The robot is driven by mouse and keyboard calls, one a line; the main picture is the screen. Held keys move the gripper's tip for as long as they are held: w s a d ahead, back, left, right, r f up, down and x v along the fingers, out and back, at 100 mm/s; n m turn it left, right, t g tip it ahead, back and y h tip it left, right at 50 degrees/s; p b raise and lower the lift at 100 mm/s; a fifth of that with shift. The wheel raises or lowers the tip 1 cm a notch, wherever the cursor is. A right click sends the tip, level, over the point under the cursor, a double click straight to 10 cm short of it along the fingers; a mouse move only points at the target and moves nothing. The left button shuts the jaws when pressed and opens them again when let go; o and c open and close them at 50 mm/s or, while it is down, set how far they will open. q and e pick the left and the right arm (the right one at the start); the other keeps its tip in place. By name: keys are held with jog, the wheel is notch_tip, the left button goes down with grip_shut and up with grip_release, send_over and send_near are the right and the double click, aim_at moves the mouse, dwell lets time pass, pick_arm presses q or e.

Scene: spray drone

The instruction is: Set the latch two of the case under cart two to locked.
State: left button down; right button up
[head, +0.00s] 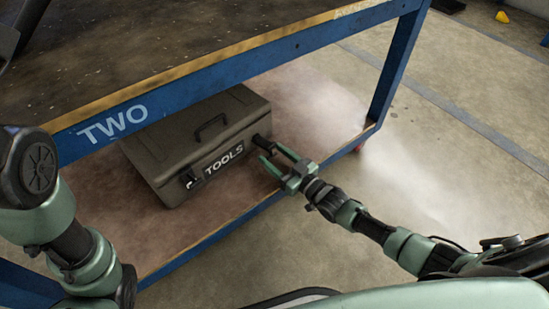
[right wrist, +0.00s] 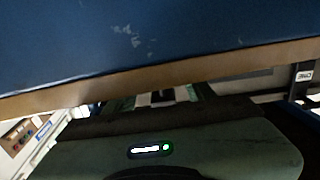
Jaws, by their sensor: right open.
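The dark grey-brown case (head: 185,128) marked TOOLS sits on the lower shelf of cart two (head: 110,125). Its lid is down, with a handle on top. A dark latch (head: 190,180) shows at the left of its front. Another dark part, seemingly a latch (head: 261,140), shows at the right front corner. I cannot read latch numbers or settings. My right gripper (head: 270,153) is open and empty, its fingers pointing at that right corner; contact cannot be told. My left arm shows at the left, but its gripper is out of view.
The cart's blue top beam with a worn wooden edge (head: 215,52) overhangs the case. A blue leg (head: 396,75) stands right of it. The lower shelf (head: 305,95) is bare right of the case. In the right wrist view, the blue beam (right wrist: 130,45) fills the top.

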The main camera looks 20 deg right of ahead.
grip_shut()
dwell(1.4)
